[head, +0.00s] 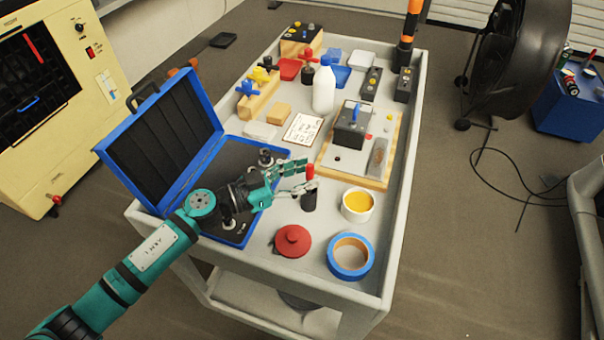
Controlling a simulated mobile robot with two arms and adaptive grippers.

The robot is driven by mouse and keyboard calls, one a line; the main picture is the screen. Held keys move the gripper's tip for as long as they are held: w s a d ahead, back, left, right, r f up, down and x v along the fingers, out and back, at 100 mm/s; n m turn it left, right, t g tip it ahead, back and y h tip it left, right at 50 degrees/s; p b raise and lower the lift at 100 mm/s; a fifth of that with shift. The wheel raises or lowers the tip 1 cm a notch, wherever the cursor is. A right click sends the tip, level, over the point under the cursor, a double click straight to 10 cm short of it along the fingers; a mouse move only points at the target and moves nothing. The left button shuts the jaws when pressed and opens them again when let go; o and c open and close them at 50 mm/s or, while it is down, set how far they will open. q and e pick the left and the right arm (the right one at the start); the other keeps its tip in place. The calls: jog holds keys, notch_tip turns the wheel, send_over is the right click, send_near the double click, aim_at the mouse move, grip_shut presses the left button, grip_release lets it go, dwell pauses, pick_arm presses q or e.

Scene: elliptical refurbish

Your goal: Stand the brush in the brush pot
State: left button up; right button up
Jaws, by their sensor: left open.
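A short red piece (309,172), which looks like the brush's handle end, stands upright directly above a small dark cylindrical pot (308,201) near the middle of the cart. The brush appears to stand in this pot, but its lower part is hidden. My left gripper (305,178) reaches in from the left, with its jaws open. Its fingertips are at the red piece, close to or beside it, just above the pot. I cannot tell whether they touch it. My right gripper is not in view.
An open blue case (160,140) lies under my left arm. A white tub with yellow contents (358,204), a red knobbed lid (293,241) and a blue tape roll (350,272) stand close by. A white bottle (323,92) and a wooden-framed board (355,178) are farther back. The cart has raised rims.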

pick_arm(q)
jog(key=shift+r, duration=0.15)
notch_tip(320, 180, up, 10)
dwell(0.4)
dwell(0.8)
